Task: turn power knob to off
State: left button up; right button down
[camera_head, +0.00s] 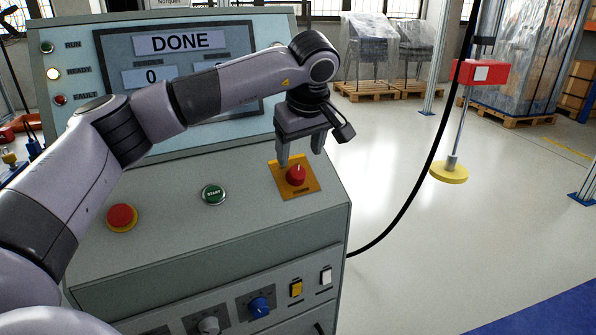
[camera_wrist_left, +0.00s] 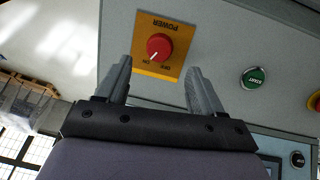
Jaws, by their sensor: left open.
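The red power knob (camera_head: 296,174) sits on an orange plate (camera_head: 284,186) at the right end of the console's sloped panel. In the left wrist view the knob (camera_wrist_left: 159,47) is on the plate marked POWER, and its white pointer line points down and left, toward the lettering. My left gripper (camera_head: 300,160) is open above the knob, fingers pointing down. In the left wrist view its fingertips (camera_wrist_left: 156,72) are spread to either side of the knob's near edge, and I see no contact. My right gripper is not in view.
The green start button (camera_head: 214,194) and the red button on a yellow base (camera_head: 122,217) lie left of the knob. The screen (camera_head: 180,60) behind reads DONE. A blue knob (camera_head: 260,306) and rocker switches (camera_head: 296,289) are on the front face. A black cable hangs at right.

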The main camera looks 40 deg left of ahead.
aim_at(297, 172)
pick_arm(q)
jog(key=x, duration=0.6)
jog(key=shift+d+f+b, duration=0.1)
jog(key=shift+f+b, duration=0.05)
jog(key=shift+b, duration=0.15)
jog(key=c, duration=1)
